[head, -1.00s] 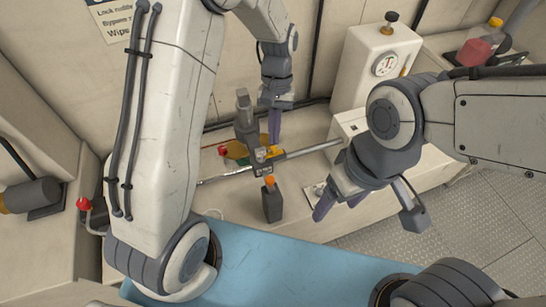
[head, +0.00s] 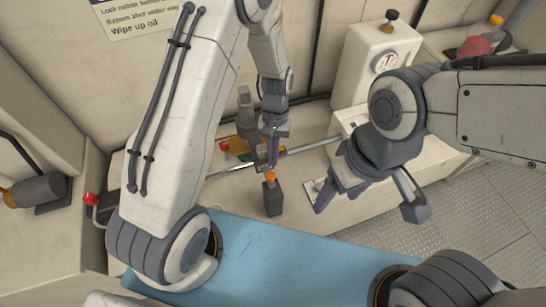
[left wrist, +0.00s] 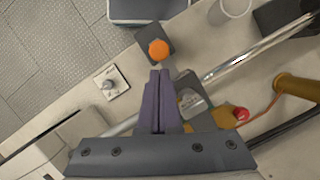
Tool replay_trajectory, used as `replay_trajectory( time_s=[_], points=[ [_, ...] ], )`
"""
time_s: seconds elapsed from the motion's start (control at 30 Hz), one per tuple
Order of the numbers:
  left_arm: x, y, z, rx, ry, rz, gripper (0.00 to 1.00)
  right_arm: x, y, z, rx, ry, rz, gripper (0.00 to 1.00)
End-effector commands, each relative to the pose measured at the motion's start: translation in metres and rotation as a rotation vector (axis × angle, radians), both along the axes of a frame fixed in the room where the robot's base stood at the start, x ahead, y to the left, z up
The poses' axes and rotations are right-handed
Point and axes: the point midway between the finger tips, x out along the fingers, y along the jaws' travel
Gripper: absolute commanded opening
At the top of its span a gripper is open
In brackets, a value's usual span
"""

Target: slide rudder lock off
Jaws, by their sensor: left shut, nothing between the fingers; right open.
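A polished rod (head: 300,149) runs across the bench. A small grey fitting on it, which looks like the rudder lock, shows in the left wrist view (left wrist: 193,104); in the head view it is mostly hidden by my left gripper. My left gripper (head: 272,160) is shut and empty, fingers down at the rod. In the left wrist view its purple fingers (left wrist: 160,78) are right beside the grey fitting; I cannot tell whether they touch. My right gripper (head: 324,198) is open and empty, over the bench to the right of the rod.
A white tank with a gauge (head: 385,63) stands at back right. A small switch plate (left wrist: 111,83) lies on the bench.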

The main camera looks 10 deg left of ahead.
Motion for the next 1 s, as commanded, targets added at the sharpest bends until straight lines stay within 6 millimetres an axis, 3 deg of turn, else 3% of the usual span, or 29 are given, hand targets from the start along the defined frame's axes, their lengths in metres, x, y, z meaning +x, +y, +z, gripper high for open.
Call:
replay_trajectory(
  time_s=[0.2,0.5,0.77,1.0],
  points=[
    [-0.005,0.000,-0.013,0.000,0.000,-0.001,0.00,0.000,0.000,0.004,0.000,0.000,0.001,0.75],
    [-0.005,-0.001,-0.014,0.000,-0.001,-0.001,0.00,0.000,0.000,0.004,0.000,0.000,0.001,0.75],
    [-0.032,-0.019,-0.013,0.000,0.001,-0.003,0.00,0.000,0.000,0.003,0.000,0.000,0.001,0.75],
    [-0.034,-0.021,-0.013,0.000,0.000,0.000,0.00,0.000,0.000,0.003,0.000,0.000,0.001,0.75]
  ],
)
